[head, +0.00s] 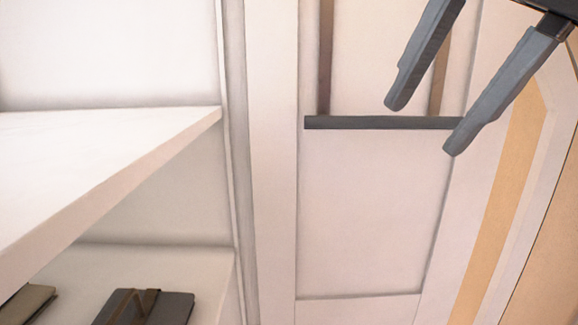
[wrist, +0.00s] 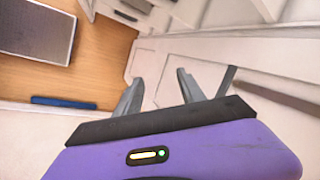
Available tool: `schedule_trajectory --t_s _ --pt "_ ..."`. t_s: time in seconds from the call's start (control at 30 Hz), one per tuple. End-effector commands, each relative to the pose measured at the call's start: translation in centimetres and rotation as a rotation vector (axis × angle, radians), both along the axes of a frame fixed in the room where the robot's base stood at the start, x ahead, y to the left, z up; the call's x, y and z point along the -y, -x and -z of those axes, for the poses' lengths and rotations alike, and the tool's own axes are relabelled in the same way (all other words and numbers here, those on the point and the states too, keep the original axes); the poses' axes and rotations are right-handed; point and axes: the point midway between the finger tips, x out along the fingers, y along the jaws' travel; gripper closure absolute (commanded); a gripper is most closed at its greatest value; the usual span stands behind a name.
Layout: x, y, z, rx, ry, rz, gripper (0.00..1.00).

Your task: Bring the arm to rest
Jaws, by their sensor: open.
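My gripper (head: 425,130) shows at the upper right of the head view, its two grey fingers spread apart with nothing between them. It also shows in the wrist view (wrist: 157,90), with the fingers open and empty in front of a pale panelled surface. In the head view the fingers overlap a dark horizontal bar (head: 375,123) on the pale panelled surface behind; I cannot tell whether they touch it.
White shelves (head: 110,150) fill the left of the head view. Dark books or cases (head: 175,307) lie on the lower shelf. In the wrist view, a wooden floor (wrist: 112,55), a grey rectangular panel (wrist: 35,28) and a blue strip (wrist: 63,102) are at the left.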

Motion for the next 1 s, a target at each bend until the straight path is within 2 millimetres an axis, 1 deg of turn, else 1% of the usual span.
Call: schedule_trajectory --t_s 0.03,0.1,0.2,0.33,0.47,0.6,0.73,0.87,1.0 --pt "-0.6 -1.3 -0.3 0.077 -0.033 -0.075 0.53" --pt "-1.7 -3.0 -1.0 0.204 -0.078 -0.19 0.53" --pt "-2.9 -5.2 -2.2 0.387 -0.139 -0.33 0.53" --pt "-3.9 -7.4 -4.0 0.631 -0.214 -0.47 0.53" --pt "-4.1 -9.0 -5.7 0.872 -0.27 -0.555 0.53" --pt "-3.3 -10.2 -7.2 1.118 -0.309 -0.586 0.53" --pt "-1.8 -11.1 -7.8 1.325 -0.322 -0.566 0.53" --pt "0.2 -11.8 -7.7 1.512 -0.308 -0.51 0.53" --pt "2.8 -12.4 -6.6 1.681 -0.266 -0.412 0.53"
